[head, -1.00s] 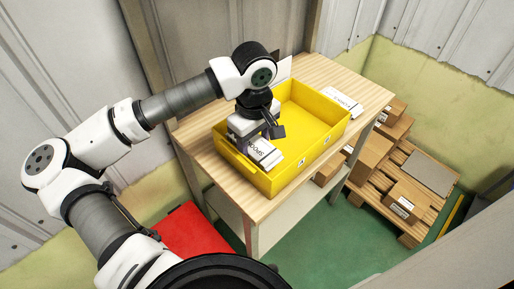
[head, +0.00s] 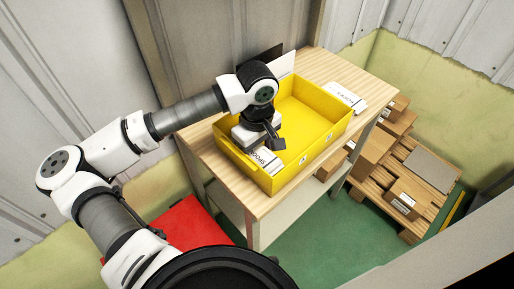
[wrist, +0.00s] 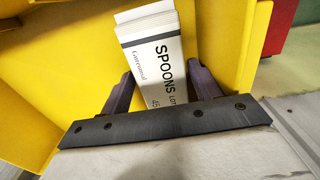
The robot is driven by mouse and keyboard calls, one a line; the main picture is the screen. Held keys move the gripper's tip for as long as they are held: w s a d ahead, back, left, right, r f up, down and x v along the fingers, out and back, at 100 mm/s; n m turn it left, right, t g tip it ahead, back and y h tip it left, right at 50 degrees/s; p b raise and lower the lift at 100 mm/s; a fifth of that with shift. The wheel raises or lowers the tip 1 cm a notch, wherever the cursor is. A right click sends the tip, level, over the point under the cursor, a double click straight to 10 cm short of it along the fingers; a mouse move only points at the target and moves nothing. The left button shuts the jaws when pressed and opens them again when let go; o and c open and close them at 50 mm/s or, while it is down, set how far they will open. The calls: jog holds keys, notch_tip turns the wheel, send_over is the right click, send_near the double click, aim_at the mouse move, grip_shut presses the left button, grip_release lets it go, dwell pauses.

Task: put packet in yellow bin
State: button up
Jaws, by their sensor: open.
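The yellow bin (head: 305,160) stands on the wooden table. It also fills much of the wrist view (wrist: 225,25). A white packet (head: 266,161) printed SPOONS is inside the bin, in its near left corner in the head view. In the wrist view the packet (wrist: 158,55) lies between my two fingers. My gripper (wrist: 162,85) is open, with a visible gap on the right side of the packet. In the head view my gripper (head: 258,148) reaches down into the bin, and its fingertips are hidden by my wrist and the bin wall.
White packets (head: 346,98) lie on the table (head: 225,178) right of the bin. A dark and white panel (head: 280,62) stands behind the bin. Cardboard boxes (head: 375,155) sit on a pallet at the right. A red object (head: 195,228) is below the table's left side.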

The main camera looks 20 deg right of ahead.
aim_at(257, 152)
notch_tip(257, 152, up, 12)
jog(key=b, duration=0.2)
